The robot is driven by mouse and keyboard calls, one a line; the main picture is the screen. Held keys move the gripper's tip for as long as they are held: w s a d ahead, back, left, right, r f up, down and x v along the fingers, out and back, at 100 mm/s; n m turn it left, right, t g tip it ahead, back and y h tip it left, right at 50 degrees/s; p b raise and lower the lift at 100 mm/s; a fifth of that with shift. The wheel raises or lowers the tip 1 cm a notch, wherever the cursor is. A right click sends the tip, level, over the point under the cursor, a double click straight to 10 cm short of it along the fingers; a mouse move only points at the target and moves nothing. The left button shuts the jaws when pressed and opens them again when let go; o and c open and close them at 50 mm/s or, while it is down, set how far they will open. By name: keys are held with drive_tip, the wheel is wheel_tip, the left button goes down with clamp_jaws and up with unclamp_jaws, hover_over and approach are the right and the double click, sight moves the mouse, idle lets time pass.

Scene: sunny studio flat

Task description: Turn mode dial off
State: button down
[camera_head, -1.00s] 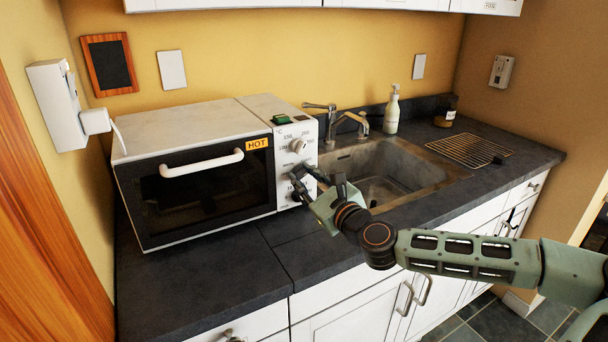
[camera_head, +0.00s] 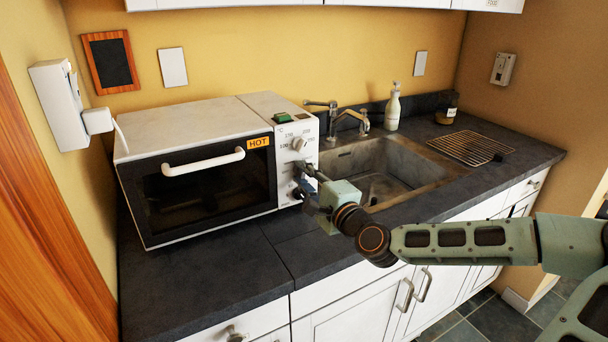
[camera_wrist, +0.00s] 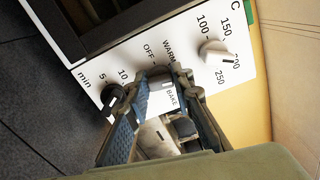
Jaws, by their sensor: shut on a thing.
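The mode dial (camera_wrist: 158,76) is a dark knob on the white front panel of the toaster oven (camera_head: 205,192). In the wrist view it sits between the OFF, WARM and BAKE labels. My gripper (camera_wrist: 163,86) has its blue-padded fingers on either side of the dial and is shut on it. The fingers hide part of the knob, and I cannot tell for sure where its pointer stands. In the head view my gripper (camera_head: 305,184) reaches the panel's lower part from the right and covers the dial.
The white temperature dial (camera_wrist: 216,53) is above the mode dial on the panel. The dark minute timer knob (camera_wrist: 113,97) is close beside my finger. A sink (camera_head: 385,170) with a faucet (camera_head: 349,120) lies right of the oven. The counter (camera_head: 220,285) in front is clear.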

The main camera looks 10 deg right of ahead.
drive_tip(key=n, duration=0.5)
drive_tip(key=shift+f+n, duration=0.15)
drive_tip(key=shift+n, duration=0.15)
drive_tip(key=n, duration=0.4)
drive_tip(key=shift+n, duration=0.3)
drive_tip(key=n+b, duration=0.1)
drive_tip(key=n, duration=0.4)
drive_tip(key=shift+f+b, duration=0.15)
drive_tip(key=shift+b, duration=0.2)
drive_tip(key=shift+d+n+b, duration=0.1)
drive_tip(key=shift+n+b, duration=1.05)
drive_tip(key=shift+n, duration=1.25)
drive_tip(key=c, duration=1.7)
unclamp_jaws()
drive_tip(key=shift+d, duration=0.1)
